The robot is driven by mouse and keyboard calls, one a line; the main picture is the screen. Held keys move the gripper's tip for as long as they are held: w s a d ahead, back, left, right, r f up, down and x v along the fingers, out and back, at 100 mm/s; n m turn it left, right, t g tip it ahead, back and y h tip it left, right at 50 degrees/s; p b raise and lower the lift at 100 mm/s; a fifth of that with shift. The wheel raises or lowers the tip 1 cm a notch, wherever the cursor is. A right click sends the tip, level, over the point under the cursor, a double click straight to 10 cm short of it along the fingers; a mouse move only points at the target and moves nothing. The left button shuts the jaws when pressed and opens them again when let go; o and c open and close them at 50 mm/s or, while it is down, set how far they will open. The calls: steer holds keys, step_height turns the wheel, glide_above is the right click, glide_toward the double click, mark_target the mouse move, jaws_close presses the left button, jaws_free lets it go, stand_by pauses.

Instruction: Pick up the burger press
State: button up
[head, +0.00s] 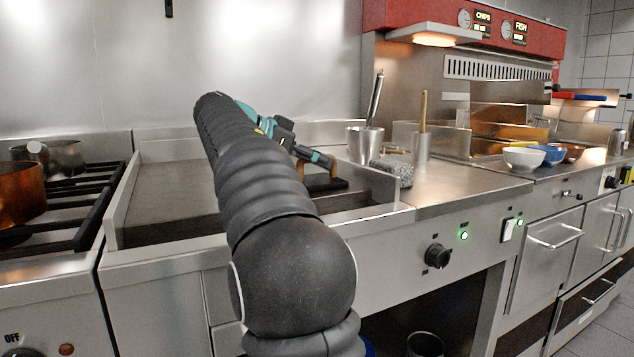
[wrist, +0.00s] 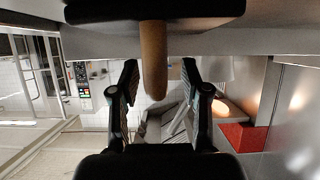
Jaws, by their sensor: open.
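The burger press has a dark flat plate (head: 328,184) and a tan wooden handle. It sits on the griddle in the head view, partly hidden behind my arm and gripper. In the wrist view its handle (wrist: 153,45) hangs down from the dark plate at the top edge. My gripper (head: 318,158) is open, close above the plate in the head view. In the wrist view the gripper's two fingers (wrist: 160,75) stand on either side of the handle's end, with gaps visible on both sides.
The griddle (head: 160,190) has raised steel rims. To its right stand a steel pot (head: 365,144) with a utensil, a tall steel container (head: 421,147) and a speckled grey block (head: 393,172). Bowls (head: 524,159) stand farther right. A stove with a copper pot (head: 20,192) is at left.

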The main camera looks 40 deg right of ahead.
steer(key=shift+d, duration=0.1)
jaws_close()
stand_by(0.4)
